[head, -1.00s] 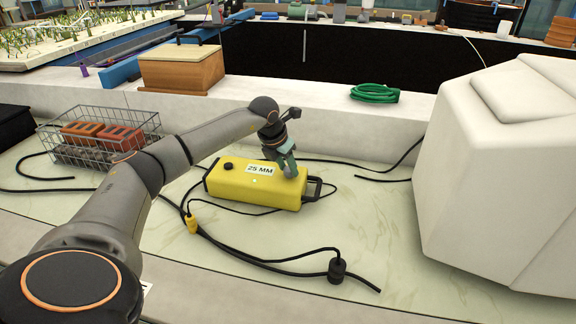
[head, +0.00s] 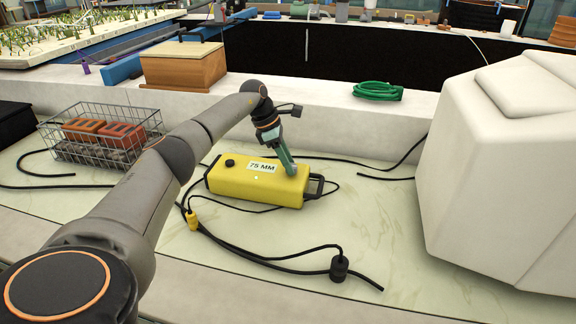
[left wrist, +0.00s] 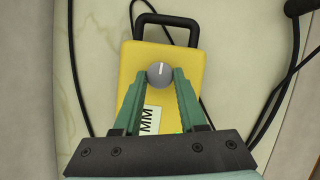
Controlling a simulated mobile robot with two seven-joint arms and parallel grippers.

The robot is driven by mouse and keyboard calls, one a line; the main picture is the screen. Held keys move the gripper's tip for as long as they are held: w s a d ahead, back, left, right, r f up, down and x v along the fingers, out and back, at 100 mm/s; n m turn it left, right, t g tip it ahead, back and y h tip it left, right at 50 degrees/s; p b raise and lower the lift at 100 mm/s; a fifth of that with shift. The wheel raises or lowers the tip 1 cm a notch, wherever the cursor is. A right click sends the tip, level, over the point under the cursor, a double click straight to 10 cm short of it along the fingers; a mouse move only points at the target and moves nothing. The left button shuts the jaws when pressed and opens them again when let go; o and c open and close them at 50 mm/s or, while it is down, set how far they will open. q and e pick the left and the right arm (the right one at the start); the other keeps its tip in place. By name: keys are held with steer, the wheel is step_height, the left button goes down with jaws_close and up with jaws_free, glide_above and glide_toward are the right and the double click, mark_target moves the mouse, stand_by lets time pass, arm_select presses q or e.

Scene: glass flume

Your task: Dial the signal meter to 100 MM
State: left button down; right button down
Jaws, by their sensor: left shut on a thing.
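The signal meter (head: 240,186) is a yellow box lying on the pale counter, with a black handle at its right end. Its label (head: 262,167) reads 75 MM in the head view. My left gripper (head: 291,172) points down at the meter's right part. In the left wrist view, the green fingers (left wrist: 162,82) are shut on a round grey knob (left wrist: 160,74) with a white pointer line. Part of the label (left wrist: 150,120) shows between the fingers, reading MM. A black knob (head: 230,162) sits at the meter's left end. My right gripper is not in view.
Black cables (head: 250,258) run over the counter in front of the meter. A wire basket (head: 100,140) with bricks stands at the left. A large white block (head: 500,180) stands at the right. A green hose coil (head: 377,91) lies on the ledge behind.

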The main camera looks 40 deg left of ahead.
arm_select(q)
steer(key=shift+w+m+b, duration=0.1)
steer(key=shift+m+b, duration=0.2)
steer(key=shift+m, duration=0.3)
steer(key=shift+m+g+h+b, duration=0.3)
steer(key=shift+m, duration=0.2)
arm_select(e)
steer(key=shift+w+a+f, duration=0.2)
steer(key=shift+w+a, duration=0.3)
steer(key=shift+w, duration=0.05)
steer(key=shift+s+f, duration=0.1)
arm_select(q)
steer(key=shift+c, duration=2.3)
jaws_free()
steer(key=shift+a+r, duration=0.1)
steer(key=shift+r, duration=0.05)
